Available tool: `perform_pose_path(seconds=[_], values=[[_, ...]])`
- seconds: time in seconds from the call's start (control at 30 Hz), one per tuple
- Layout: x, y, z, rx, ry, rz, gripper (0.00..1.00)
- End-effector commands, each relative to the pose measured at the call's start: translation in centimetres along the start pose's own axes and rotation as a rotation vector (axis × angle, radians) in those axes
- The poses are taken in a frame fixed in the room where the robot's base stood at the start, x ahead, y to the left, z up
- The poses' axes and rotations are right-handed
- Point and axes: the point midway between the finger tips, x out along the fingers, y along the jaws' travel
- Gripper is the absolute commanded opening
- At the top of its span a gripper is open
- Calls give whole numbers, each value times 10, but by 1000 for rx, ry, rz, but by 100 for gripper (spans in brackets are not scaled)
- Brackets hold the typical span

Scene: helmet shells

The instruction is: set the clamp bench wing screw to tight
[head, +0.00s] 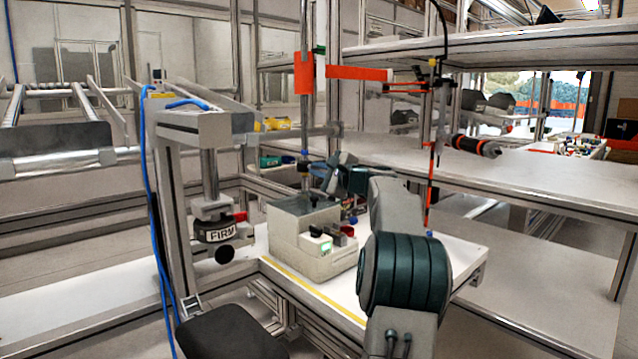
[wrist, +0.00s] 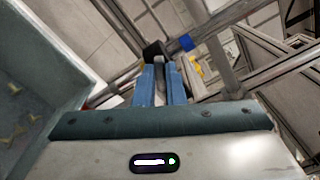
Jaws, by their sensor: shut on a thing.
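My gripper (head: 318,171) reaches in over the grey box from the right in the head view. In the wrist view, my blue fingers (wrist: 164,82) are shut on a small dark piece (wrist: 155,50), which looks like the wing screw. A rod with a blue collar (wrist: 186,43) runs beside that piece. In the head view, the dark piece (head: 302,166) sits low on an upright post (head: 304,120), partly hidden by my fingers. Its exact turn angle cannot be told.
The pale grey box (head: 287,245) carries a green-lit button and a red lever, on a white bench with a yellow edge line. A press-like frame with a "FIRM" label (head: 222,235) stands left. Shelves (head: 540,180) fill the right.

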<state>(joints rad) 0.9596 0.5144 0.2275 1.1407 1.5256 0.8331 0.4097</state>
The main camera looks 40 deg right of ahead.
Motion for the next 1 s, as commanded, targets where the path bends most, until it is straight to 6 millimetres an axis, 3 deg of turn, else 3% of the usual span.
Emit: perform_pose_path(seconds=[0.5, 1.0], values=[[0, 4, -2, -405, 0, -1, 0], [0, 3, -1, -524, 0, 1, 0]])
